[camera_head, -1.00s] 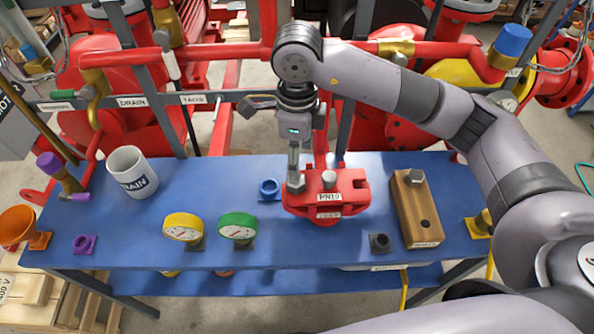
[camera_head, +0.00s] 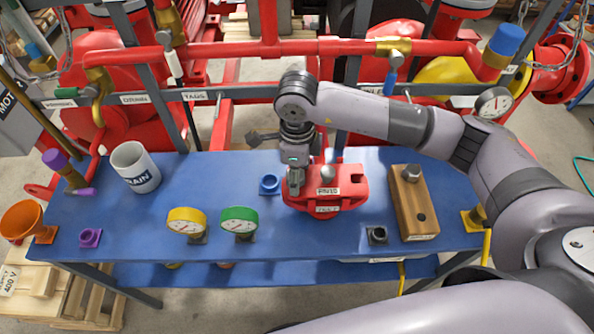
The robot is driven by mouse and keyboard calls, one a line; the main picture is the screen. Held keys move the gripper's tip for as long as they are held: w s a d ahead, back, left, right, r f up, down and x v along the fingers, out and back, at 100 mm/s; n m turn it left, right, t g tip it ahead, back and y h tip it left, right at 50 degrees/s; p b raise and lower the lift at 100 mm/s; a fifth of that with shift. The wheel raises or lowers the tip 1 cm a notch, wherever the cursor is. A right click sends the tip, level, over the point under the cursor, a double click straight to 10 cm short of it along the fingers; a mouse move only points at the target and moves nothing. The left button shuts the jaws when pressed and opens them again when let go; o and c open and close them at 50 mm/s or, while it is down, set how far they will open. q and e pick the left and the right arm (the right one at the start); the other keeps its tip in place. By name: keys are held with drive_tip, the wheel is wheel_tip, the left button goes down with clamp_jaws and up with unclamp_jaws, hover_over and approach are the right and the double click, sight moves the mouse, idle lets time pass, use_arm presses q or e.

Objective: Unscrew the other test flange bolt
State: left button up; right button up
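The red test flange (camera_head: 325,200) sits on the blue bench. One grey bolt (camera_head: 328,173) stands in its middle part. A second bolt at its left end is mostly hidden by my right gripper (camera_head: 293,186), which points straight down over it with its fingers at the bolt head. I cannot tell whether the fingers are closed on it. A wooden block (camera_head: 403,198) stands to the right of the flange. It has a hex bolt (camera_head: 411,172) at its far end and a dark empty hole at its near end. My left gripper is not in view.
A dark fitting (camera_head: 377,235) is between flange and block. Red pipework runs behind the blue bench (camera_head: 210,180).

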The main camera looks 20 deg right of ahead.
drive_tip(key=shift+c, duration=1.3)
drive_tip(key=c, duration=0.8)
drive_tip(key=o, duration=0.6)
drive_tip(key=c, duration=0.6)
drive_tip(key=shift+f+n+b, duration=0.15)
drive_tip(key=shift+n+b, duration=0.65)
drive_tip(key=shift+b, duration=0.15)
drive_tip(key=n+b, duration=0.3)
drive_tip(key=shift+n, duration=0.3)
drive_tip(key=n+b, duration=0.8)
drive_tip(key=shift+r+n+b, duration=0.2)
drive_tip(key=shift+n+b, duration=0.3)
drive_tip(key=shift+n, duration=0.4)
